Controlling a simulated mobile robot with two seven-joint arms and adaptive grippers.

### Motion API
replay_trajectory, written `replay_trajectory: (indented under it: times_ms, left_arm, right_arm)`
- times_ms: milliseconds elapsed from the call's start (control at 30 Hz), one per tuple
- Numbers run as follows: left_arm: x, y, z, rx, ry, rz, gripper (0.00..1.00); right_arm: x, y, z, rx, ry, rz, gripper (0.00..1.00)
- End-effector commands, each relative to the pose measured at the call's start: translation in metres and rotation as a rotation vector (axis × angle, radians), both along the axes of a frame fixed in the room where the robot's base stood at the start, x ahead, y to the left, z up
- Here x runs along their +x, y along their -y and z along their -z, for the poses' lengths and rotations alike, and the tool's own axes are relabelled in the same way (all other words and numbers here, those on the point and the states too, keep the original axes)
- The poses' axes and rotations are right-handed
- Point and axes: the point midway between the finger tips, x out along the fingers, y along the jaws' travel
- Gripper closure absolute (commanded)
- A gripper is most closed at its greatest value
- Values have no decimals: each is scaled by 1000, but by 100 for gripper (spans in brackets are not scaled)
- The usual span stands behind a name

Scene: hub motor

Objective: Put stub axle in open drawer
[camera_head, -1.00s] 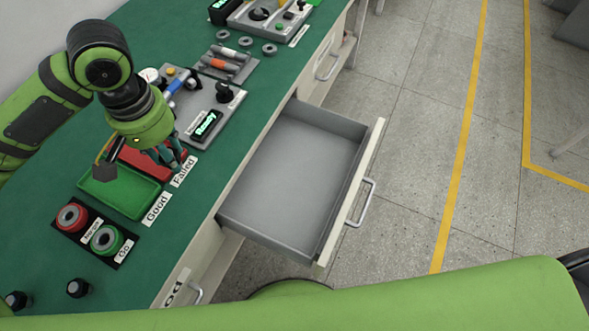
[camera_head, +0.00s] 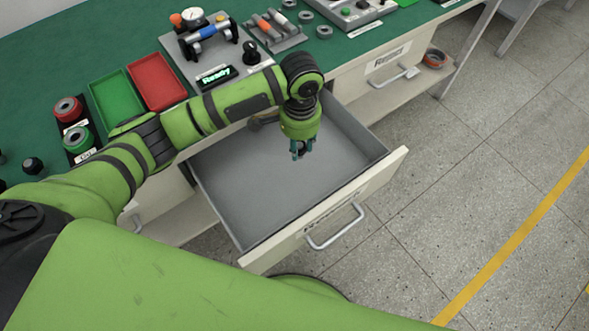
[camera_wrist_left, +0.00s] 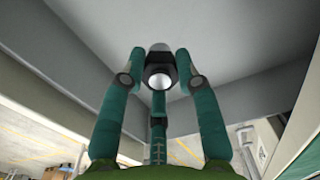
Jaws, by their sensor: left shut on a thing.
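My left gripper (camera_head: 299,151) hangs fingers down over the open drawer (camera_head: 235,205), above the right half of its grey floor. In the left wrist view its teal fingers are closed around the stub axle (camera_wrist_left: 160,72), a small piece with a grey tip, dark collar and bright round end. The axle lies between the fingertips, with grey drawer surfaces behind it. In the head view the fingers and arm hide most of it. My right gripper is not in view.
The drawer front with its handle (camera_head: 335,227) sticks out from the green workbench (camera_head: 60,55). A red tray (camera_head: 158,82), a green tray (camera_head: 116,103) and a fixture plate with a Ready display (camera_head: 215,75) stand on the bench. The floor at right is clear.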

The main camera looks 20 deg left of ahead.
Motion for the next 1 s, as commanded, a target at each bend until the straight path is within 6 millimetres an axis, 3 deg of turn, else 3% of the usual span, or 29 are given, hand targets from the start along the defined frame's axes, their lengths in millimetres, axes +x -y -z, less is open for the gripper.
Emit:
replay_trajectory:
  times_ms: [100, 567, 967, 1000]
  left_arm:
    - [0, 0, 22, 0, -1, 0, 100]
    - [-1, 0, 73, -1, -1, -1, 100]
    - [0, 1, 78, -2, 2, -1, 100]
    - [0, 0, 78, -1, 2, -1, 56]
  right_arm:
    - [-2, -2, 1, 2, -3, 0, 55]
    - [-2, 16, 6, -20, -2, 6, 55]
    - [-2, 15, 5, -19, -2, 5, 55]
    - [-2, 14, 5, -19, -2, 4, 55]
